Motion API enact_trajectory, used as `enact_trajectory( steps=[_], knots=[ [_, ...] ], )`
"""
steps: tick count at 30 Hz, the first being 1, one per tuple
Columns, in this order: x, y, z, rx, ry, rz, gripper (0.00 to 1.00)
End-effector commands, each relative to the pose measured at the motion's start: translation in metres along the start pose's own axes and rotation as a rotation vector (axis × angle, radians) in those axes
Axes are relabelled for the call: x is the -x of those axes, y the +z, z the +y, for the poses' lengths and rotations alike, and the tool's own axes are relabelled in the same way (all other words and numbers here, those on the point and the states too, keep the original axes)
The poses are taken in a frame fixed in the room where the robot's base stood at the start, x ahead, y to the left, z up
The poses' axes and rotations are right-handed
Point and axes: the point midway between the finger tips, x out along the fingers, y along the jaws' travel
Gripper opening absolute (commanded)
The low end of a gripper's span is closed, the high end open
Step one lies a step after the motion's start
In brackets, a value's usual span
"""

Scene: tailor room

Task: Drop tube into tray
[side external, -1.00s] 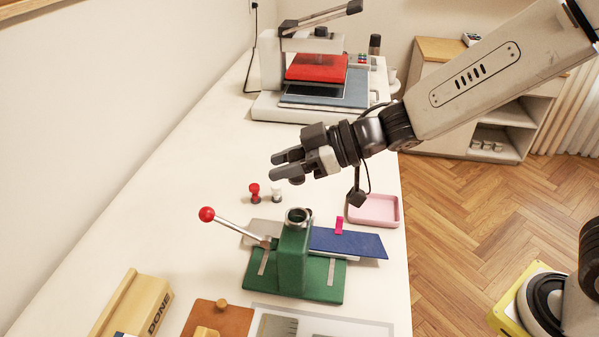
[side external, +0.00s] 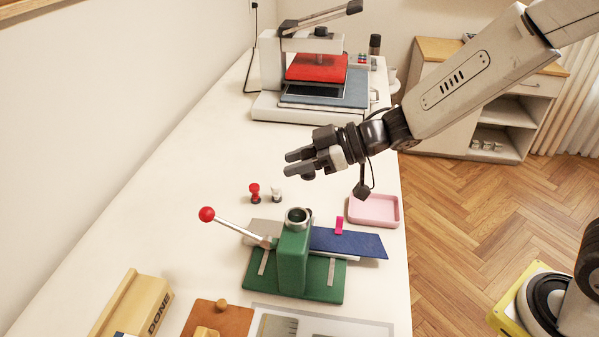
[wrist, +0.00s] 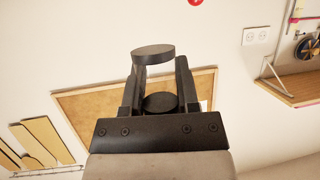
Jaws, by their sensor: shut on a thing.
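My gripper (side external: 291,163) is above the table, up and left of the pink tray (side external: 396,222), with clear air below it. In the wrist view my gripper (wrist: 157,70) is shut on a dark round-ended thing, likely the tube (wrist: 153,55). One dark disc-like end shows at the fingertips and another dark round part lies between the fingers; its full shape is hard to tell. In the side view its dark end (side external: 308,176) shows below the fingers. The tray is shallow and looks empty, near the table's right edge.
A green press (side external: 293,255) with a red-knobbed lever (side external: 207,214) stands in front of the tray. A red-topped die (side external: 255,192) and a pale one (side external: 277,194) stand behind it. A heat press (side external: 315,75) is at the back. The table's middle left is clear.

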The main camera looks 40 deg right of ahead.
Motion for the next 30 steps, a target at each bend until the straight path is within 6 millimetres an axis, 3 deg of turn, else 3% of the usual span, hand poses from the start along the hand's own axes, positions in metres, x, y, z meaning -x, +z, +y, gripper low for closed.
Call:
enact_trajectory(
  steps=[6,15,24,30],
  knots=[
    [0.013,0.043,0.045,-0.005,0.004,-0.003,0.0],
    [0.044,0.107,0.093,-0.004,0.0,-0.002,0.0],
    [0.084,0.171,0.123,-0.003,0.0,0.0,0.0],
    [0.103,0.198,0.13,-0.001,0.0,0.0,0.0]
  ],
)
